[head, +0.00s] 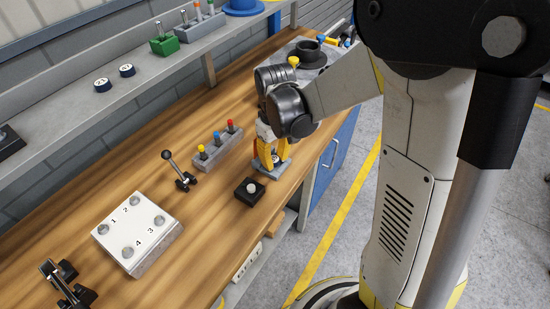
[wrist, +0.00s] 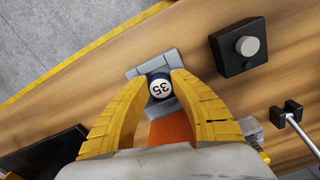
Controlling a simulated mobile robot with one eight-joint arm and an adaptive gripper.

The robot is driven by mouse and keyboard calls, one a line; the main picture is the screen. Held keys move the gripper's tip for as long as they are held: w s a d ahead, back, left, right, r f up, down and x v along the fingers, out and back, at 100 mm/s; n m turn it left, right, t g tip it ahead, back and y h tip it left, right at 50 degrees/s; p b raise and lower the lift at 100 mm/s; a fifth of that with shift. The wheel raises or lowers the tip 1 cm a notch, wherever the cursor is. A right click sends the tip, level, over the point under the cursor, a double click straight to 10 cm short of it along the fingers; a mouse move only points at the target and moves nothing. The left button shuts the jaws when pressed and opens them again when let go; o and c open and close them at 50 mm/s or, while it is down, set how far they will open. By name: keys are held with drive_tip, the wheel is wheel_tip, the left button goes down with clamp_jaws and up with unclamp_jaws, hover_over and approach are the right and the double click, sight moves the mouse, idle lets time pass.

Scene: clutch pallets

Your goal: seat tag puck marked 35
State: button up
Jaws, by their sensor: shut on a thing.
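The dark puck marked 35 (wrist: 160,87) has a white top face and sits between the yellow fingertips of my gripper (wrist: 164,83). My gripper, also in the head view (head: 274,162), points down at the bench and is shut on the puck. A small grey holder (wrist: 148,68) lies directly under and around the puck; it also shows in the head view (head: 262,166). I cannot tell whether the puck rests in the holder or is held just above it. In the head view the fingers mostly hide the puck.
A black box with a grey button (head: 249,190) stands close by. A grey block with coloured pegs (head: 218,146), a lever (head: 178,172) and a white numbered box (head: 138,232) stand on the wooden bench. Two dark pucks (head: 103,85) lie on the shelf (head: 60,112).

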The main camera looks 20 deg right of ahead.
drive_tip(key=shift+f, duration=0.25)
drive_tip(key=o, duration=1.4)
drive_tip(key=shift+r, duration=0.1)
drive_tip(key=shift+r+p, duration=2.55)
drive_tip(key=shift+r, duration=0.9)
drive_tip(key=shift+r, duration=0.1)
